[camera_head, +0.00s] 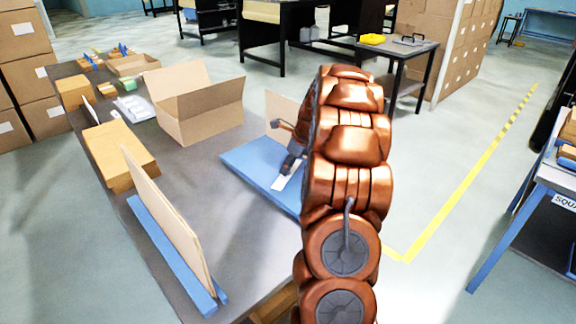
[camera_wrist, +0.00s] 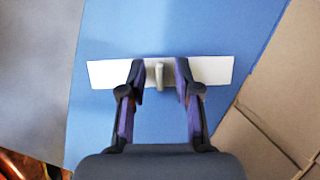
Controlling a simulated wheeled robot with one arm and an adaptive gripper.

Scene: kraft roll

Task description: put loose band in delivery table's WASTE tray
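A pale strip (camera_wrist: 212,70) with a small grey raised piece (camera_wrist: 159,76) at its middle lies on a blue board (camera_wrist: 110,35); I cannot tell whether this is the loose band. The strip also shows in the head view (camera_head: 281,182), partly hidden by my gripper. My gripper (camera_wrist: 160,80) is open in the wrist view, its fingers on either side of the grey piece with gaps between. In the head view my gripper (camera_head: 290,168) is low over the blue board (camera_head: 255,165). No WASTE tray can be made out.
An open cardboard box (camera_head: 200,112) stands left of the board. A brown parcel (camera_head: 118,153) and upright panels in a blue rack (camera_head: 165,255) stand nearer. A partly seen table (camera_head: 545,175) with a sign is at the right edge. Floor between is clear.

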